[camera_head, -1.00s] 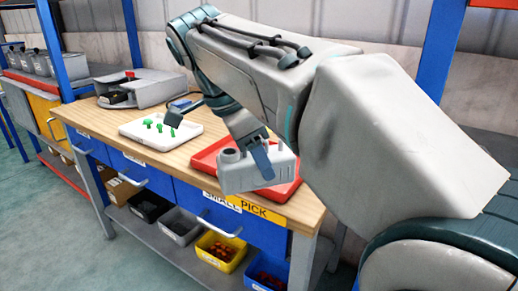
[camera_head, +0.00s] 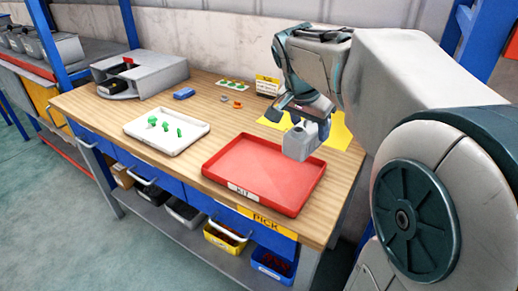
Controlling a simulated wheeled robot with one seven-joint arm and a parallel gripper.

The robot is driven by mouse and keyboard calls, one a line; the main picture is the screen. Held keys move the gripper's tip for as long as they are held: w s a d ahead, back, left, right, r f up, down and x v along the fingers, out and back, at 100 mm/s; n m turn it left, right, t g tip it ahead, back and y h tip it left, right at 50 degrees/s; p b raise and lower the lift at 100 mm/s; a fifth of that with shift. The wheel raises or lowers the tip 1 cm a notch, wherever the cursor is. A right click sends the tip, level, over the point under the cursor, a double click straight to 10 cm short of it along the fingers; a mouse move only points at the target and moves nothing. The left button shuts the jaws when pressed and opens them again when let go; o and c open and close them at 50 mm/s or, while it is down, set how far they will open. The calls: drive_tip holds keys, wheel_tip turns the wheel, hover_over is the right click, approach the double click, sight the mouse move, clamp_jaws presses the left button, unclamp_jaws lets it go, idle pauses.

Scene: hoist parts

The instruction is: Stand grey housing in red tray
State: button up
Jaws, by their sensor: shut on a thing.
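The grey housing (camera_head: 300,142) is held in my gripper (camera_head: 304,118), which is shut on it. The housing hangs over the back right corner of the red tray (camera_head: 235,192); I cannot tell whether its bottom touches the tray rim. Part of the housing's top is hidden by the gripper.
A white tray (camera_head: 140,133) with several green parts stands left of the red tray. A yellow sheet (camera_head: 338,132) lies behind the gripper. A grey fixture (camera_head: 150,75), a blue block (camera_head: 184,93) and small parts sit farther back on the bench.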

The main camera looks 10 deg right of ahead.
drive_tip(key=shift+w+d+r+n+p, duration=0.2)
drive_tip(key=shift+w+d+n+p, duration=0.1)
drive_tip(key=shift+d+n+p, duration=0.15)
drive_tip(key=shift+w+d+r+n+p, duration=0.25)
drive_tip(key=shift+w+d+p, duration=0.1)
drive_tip(key=shift+d, duration=0.2)
drive_tip(key=shift+a+f, duration=0.15)
drive_tip(key=shift+f, duration=0.1)
approach(269, 166)
drive_tip(key=shift+w+d+r+b, duration=0.25)
drive_tip(key=shift+w+d+b, duration=0.15)
drive_tip(key=shift+d, duration=0.35)
drive_tip(key=shift+f, duration=2)
drive_tip(key=shift+f+b, duration=0.2)
drive_tip(key=shift+b, duration=0.25)
drive_tip(key=o, duration=1.4)
drive_tip(key=shift+c, duration=0.2)
